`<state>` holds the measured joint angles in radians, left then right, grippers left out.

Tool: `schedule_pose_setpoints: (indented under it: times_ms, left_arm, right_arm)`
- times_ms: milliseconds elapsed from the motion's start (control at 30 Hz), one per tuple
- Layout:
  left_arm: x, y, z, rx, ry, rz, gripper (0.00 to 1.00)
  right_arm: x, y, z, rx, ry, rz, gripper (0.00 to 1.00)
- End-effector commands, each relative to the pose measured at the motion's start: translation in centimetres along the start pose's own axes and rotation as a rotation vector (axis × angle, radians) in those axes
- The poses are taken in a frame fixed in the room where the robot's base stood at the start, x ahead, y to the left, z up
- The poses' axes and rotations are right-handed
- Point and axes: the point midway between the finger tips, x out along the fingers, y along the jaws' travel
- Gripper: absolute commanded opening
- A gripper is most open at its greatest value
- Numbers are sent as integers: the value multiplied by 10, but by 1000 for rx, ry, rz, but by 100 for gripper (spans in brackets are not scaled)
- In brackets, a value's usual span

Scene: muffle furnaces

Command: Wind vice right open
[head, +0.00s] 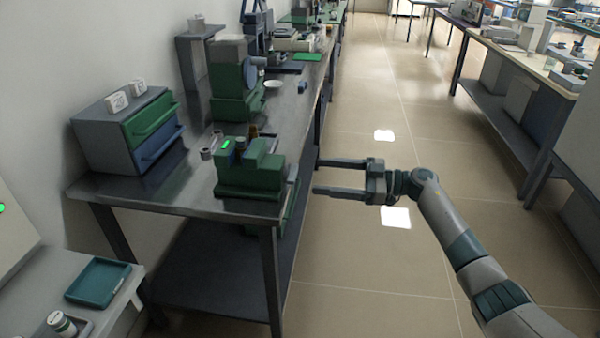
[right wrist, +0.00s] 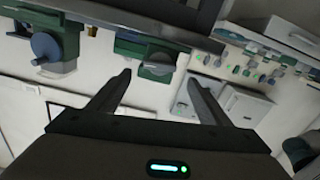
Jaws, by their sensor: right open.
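A green, stepped block that looks like the vice (head: 250,172) sits on the near end of the steel bench. A small lit green patch shows on its left side, and I cannot make out its handle or jaw gap. It seems to show also in the right wrist view, upside down, as a green body (right wrist: 150,52). My right gripper (head: 317,176) is open and empty to the right of the vice, beyond the bench edge and over the aisle. Its fingers point left toward the bench and are apart from the vice. My left gripper is out of view.
A grey cabinet with green and blue drawers (head: 130,125) stands left of the vice. A green and grey machine (head: 235,85) stands behind it. A teal tray (head: 98,281) lies on the near-left table. The tiled aisle (head: 370,120) right of the bench is clear.

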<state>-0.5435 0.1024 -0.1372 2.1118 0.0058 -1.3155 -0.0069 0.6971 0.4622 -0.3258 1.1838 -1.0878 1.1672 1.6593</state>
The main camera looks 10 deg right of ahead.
Motion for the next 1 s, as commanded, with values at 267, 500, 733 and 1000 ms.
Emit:
schedule_pose_setpoints:
  times_ms: [267, 500, 733, 1000]
  left_arm:
    - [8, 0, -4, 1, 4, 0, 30]
    - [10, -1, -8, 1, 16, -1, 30]
    - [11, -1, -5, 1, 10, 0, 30]
    - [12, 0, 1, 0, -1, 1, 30]
  right_arm:
    - [48, 0, -1, 1, 1, -1, 72]
    - [69, 0, 0, 1, 0, 1, 72]
    - [72, 0, 0, 1, 0, 1, 72]
    - [72, 0, 0, 1, 0, 1, 43]
